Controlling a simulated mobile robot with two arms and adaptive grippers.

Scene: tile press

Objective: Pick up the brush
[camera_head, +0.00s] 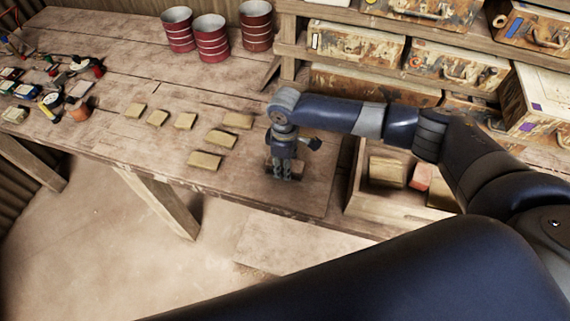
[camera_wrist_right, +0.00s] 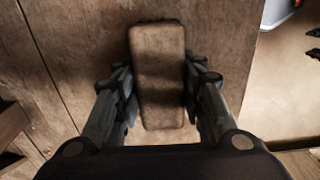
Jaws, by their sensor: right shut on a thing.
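The brush (camera_wrist_right: 158,75) appears in the right wrist view as a long brown block with rounded corners; its bristles are not visible. It lies between the two fingers of my right gripper (camera_wrist_right: 160,98), which is shut on it. In the head view my right gripper (camera_head: 283,176) points straight down at the table's right end, close to the wooden top (camera_head: 240,185), and mostly hides the brush. I cannot tell whether the brush touches the table. My left gripper is not in view.
Several small tan tiles (camera_head: 205,160) lie left of my right gripper. An open wooden crate (camera_head: 385,208) with blocks stands to its right. Red cans (camera_head: 212,40) stand at the back, and tool cases (camera_head: 355,45) fill the shelves. Small tools clutter the table's far left.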

